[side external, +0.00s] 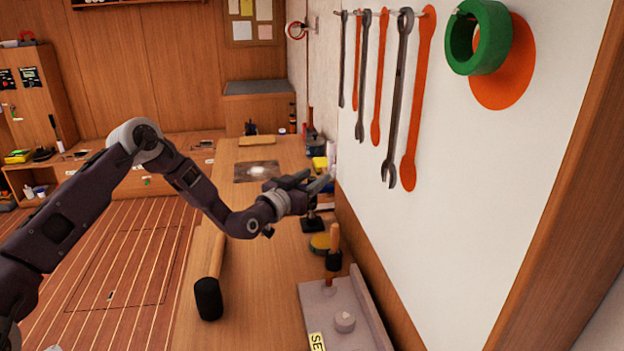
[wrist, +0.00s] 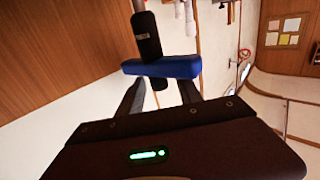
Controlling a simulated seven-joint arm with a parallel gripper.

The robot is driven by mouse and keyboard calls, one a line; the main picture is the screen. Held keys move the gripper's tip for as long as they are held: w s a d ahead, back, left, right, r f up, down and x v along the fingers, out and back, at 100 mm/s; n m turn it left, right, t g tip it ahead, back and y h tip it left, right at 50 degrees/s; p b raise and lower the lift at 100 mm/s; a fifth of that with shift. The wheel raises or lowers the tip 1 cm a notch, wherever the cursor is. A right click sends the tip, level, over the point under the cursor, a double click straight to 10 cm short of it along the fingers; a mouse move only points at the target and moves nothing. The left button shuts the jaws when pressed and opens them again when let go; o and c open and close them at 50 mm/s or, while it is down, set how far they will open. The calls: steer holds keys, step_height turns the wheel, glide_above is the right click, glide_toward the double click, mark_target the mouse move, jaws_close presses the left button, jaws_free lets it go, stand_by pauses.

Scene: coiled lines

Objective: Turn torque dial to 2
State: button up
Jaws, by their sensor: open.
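No dial scale or number 2 can be read in either view. A grey fixture (side external: 322,300) with a small round knob-like piece (side external: 344,321) lies at the bottom of the side view, and I cannot tell whether it is the torque dial. My gripper (side external: 319,180) is above the bench beside the white wall panel, well beyond that fixture. It is open. In the wrist view my gripper (wrist: 160,90) shows two spread fingers. A blue block (wrist: 160,67) and a black cylinder (wrist: 147,36) with small lettering show beyond the fingertips; contact is unclear.
Wrenches (side external: 397,100) and a green ring (side external: 479,38) hang on the wall panel (side external: 480,200). A black-headed mallet (side external: 208,298) lies at the wooden bench's (side external: 255,300) left edge.

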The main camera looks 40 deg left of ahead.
mark_target(309, 180)
jaws_close()
steer(key=shift+a+r+m+h, duration=0.1)
steer(key=shift+m+h, duration=0.3)
steer(key=shift+h, duration=0.3)
steer(key=shift+m+h, duration=0.4)
steer(key=shift+h, duration=0.2)
jaws_free()
steer(key=shift+s, duration=0.1)
steer(key=s, duration=0.7)
steer(key=shift+a, duration=0.35)
